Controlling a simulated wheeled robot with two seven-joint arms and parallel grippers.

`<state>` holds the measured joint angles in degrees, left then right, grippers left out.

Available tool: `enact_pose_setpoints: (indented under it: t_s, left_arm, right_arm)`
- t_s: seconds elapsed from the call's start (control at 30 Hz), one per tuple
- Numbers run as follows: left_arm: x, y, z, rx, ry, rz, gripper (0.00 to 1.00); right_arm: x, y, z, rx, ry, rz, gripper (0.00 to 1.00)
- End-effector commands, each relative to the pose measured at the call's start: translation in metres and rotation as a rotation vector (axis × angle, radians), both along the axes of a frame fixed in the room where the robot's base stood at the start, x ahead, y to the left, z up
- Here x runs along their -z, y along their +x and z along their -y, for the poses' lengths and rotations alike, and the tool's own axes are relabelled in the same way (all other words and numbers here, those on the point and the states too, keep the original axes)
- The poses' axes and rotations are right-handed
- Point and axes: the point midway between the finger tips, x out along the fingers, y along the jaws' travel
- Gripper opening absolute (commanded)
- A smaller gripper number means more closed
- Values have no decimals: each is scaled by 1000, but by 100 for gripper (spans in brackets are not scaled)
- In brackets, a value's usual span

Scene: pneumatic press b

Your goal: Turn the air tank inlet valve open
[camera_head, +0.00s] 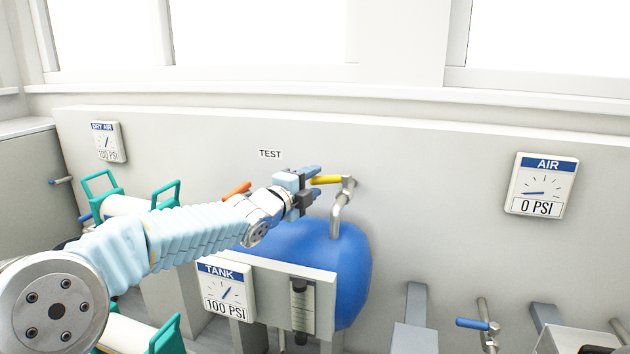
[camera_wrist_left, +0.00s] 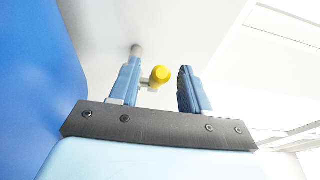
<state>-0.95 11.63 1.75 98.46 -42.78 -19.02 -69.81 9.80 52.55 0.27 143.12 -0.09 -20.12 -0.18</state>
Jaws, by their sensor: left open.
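The blue air tank (camera_head: 345,275) stands against the wall. A pipe valve with a yellow handle (camera_head: 326,180) sits at its upper right, the handle pointing left from the pipe (camera_head: 343,205). An orange handle (camera_head: 237,189) shows behind my left arm, its valve mostly hidden. My left gripper (camera_head: 315,184) is open at the free end of the yellow handle. In the left wrist view the yellow handle (camera_wrist_left: 160,75) appears end-on between the open fingers, with no clear contact. No label marks which valve is the inlet. My right gripper is not in view.
The TANK gauge (camera_head: 226,291) reads 100 PSI, the DRY AIR gauge (camera_head: 108,142) 100 PSI, and the AIR gauge (camera_head: 541,184) 0 PSI. Green-handled equipment (camera_head: 140,205) stands at left. A blue-handled valve (camera_head: 475,324) is at lower right.

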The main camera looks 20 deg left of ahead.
Motion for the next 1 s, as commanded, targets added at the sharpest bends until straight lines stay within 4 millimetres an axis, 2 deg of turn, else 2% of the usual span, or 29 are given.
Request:
enact_pose_setpoints:
  t_s: [0.13, 0.43, 0.73, 0.77, 1.0]
  left_arm:
    - [0, 12, 4, 0, 0, 1, 47]
    - [0, 15, 5, 0, -1, 1, 47]
    - [0, 14, 4, 0, -1, 1, 3]
    - [0, 14, 4, 0, -1, 1, 0]
    - [0, 14, 5, 0, -1, 0, 0]
  right_arm:
    - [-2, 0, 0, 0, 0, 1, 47]
    - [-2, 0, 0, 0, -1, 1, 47]
    - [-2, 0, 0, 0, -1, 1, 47]
    - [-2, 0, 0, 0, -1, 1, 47]
    - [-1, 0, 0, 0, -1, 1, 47]
